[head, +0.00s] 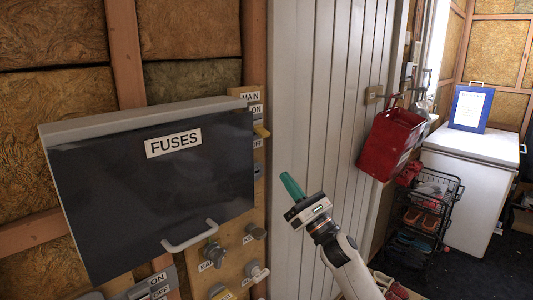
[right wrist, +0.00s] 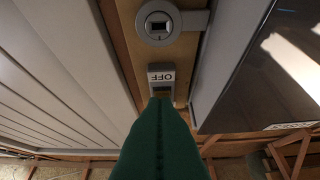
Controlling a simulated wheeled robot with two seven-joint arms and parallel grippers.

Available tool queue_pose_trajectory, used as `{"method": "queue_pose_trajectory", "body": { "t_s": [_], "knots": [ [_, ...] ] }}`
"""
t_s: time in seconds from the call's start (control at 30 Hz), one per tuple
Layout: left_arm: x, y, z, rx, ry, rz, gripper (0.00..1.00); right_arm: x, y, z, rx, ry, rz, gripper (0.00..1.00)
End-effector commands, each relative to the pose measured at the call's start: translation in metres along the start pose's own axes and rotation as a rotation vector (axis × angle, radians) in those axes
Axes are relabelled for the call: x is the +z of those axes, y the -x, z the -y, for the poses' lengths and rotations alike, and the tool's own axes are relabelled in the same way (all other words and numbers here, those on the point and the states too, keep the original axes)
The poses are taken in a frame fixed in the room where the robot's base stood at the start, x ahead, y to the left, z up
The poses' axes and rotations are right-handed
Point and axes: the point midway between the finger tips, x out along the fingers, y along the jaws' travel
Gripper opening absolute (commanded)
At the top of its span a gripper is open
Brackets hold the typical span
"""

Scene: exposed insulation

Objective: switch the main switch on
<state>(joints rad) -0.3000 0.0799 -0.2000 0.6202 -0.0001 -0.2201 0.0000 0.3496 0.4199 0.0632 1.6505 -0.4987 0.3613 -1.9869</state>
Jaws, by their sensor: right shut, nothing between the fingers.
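The main switch (head: 262,131) shows in the head view as a yellowish lever on a wooden board, just right of the fuse cover. A MAIN label (head: 250,96) and an ON label are above it, and an OFF label is below it. I cannot tell its exact position. My right gripper (head: 291,186) has shut teal fingers, empty, below and right of the switch and apart from it. In the right wrist view its green fingers (right wrist: 160,135) point at the board near the OFF label (right wrist: 161,76) and hide what lies behind them. My left gripper is not in view.
The dark fuse cover (head: 150,190) with a grey handle (head: 190,236) juts out left of the switch. Several knobs (head: 256,231) sit on the board below. A white panelled wall (head: 310,110) is to the right, with a red container (head: 390,140) beyond it.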

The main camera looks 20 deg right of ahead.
Motion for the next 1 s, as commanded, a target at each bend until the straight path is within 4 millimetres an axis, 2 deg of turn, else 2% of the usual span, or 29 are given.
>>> {"method": "queue_pose_trajectory", "body": {
  "t_s": [0.1, 0.47, 0.57, 0.8, 1.0],
  "knots": [
    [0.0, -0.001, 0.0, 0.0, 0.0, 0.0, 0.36, -0.01, -0.004, 0.003, -0.018, 0.048, -0.021, 0.0],
    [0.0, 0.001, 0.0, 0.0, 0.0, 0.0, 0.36, -0.011, -0.007, 0.003, -0.017, 0.047, -0.021, 0.0],
    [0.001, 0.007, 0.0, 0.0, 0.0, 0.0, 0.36, -0.013, -0.018, 0.003, -0.016, 0.046, -0.022, 0.0],
    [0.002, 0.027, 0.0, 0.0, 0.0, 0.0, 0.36, -0.016, -0.062, 0.004, -0.016, 0.045, -0.021, 0.0],
    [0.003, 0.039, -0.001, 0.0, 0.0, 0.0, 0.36, -0.014, -0.092, 0.004, -0.015, 0.044, -0.02, 0.0]
  ]
}}
